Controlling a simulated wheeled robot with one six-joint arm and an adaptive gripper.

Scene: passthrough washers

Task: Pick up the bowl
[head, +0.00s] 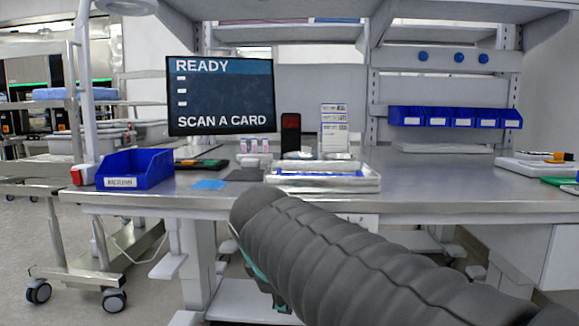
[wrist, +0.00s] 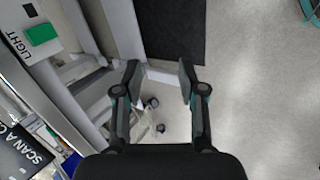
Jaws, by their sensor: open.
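I cannot make out a bowl for certain in either view. Small shiny and pale shapes sit at the back of the metal workbench (head: 440,185), behind the tray, but they are too small to tell. My gripper (wrist: 159,76) is open and empty in the wrist view, its two fingers apart above the floor, beside the bench frame. In the head view my grey sleeved arm crosses the front of the bench and hides most of the gripper.
A silver tray (head: 372,183) sits mid-bench, with a blue bin (head: 135,170) to the left and a monitor (head: 220,95) behind. Small blue bins (head: 455,117) hang at the back right. The bench top right of the tray is mostly clear. A wheeled cart (head: 50,190) stands left.

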